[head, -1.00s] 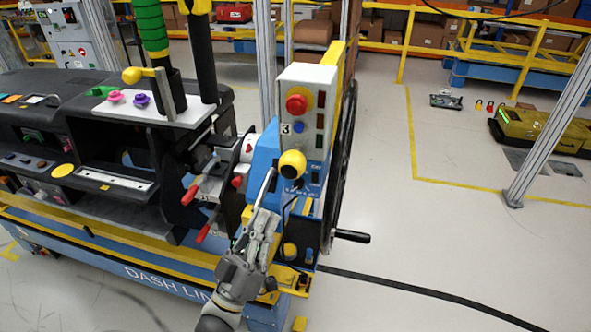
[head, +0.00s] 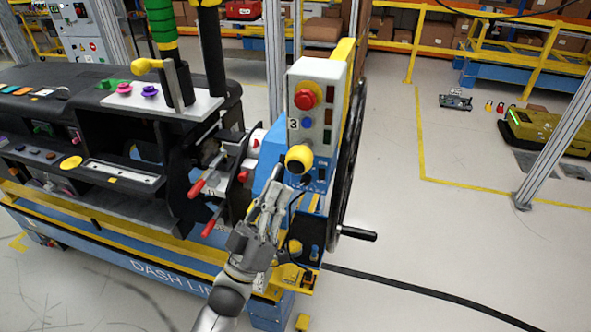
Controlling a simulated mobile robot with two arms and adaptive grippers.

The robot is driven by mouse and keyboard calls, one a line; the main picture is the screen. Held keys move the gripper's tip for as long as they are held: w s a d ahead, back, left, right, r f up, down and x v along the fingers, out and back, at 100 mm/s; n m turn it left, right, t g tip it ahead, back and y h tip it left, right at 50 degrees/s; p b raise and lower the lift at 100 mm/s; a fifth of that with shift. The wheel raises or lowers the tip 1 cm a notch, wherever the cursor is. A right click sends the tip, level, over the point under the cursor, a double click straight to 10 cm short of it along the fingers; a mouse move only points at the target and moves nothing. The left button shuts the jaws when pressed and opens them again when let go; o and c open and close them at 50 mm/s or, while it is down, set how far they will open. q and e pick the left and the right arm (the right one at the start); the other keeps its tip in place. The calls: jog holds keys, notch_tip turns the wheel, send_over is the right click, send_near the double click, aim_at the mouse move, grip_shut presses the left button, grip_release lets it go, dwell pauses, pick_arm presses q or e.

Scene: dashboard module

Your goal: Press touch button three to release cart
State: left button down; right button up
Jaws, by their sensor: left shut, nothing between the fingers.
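The grey control box (head: 317,88) stands upright at the end of the dash line cart and bears a label "3" (head: 293,124). Beside the label is a small blue button (head: 308,124), with a red mushroom button (head: 306,99) above it. My right gripper is not in view.
The dash line cart (head: 170,273) fills the left side, with red-handled clamps (head: 197,187) left of my gripper. A large black wheel with a crank handle (head: 358,234) is right of the box. A dark cable (head: 430,288) crosses the floor. Open floor lies right.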

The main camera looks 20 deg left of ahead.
aim_at(299, 160)
pick_arm(q)
jog(key=shift+w+d+b, duration=0.1)
jog(key=shift+w+b, duration=0.5)
jog(key=shift+w, duration=1.8)
jog(key=shift+w, duration=0.1)
jog(key=shift+w, duration=0.3)
jog(key=shift+w+b, duration=0.35)
jog(key=shift+w, duration=0.1)
jog(key=shift+s, duration=0.1)
dwell(0.3)
jog(key=shift+s+p, duration=0.35)
jog(key=shift+s, duration=0.45)
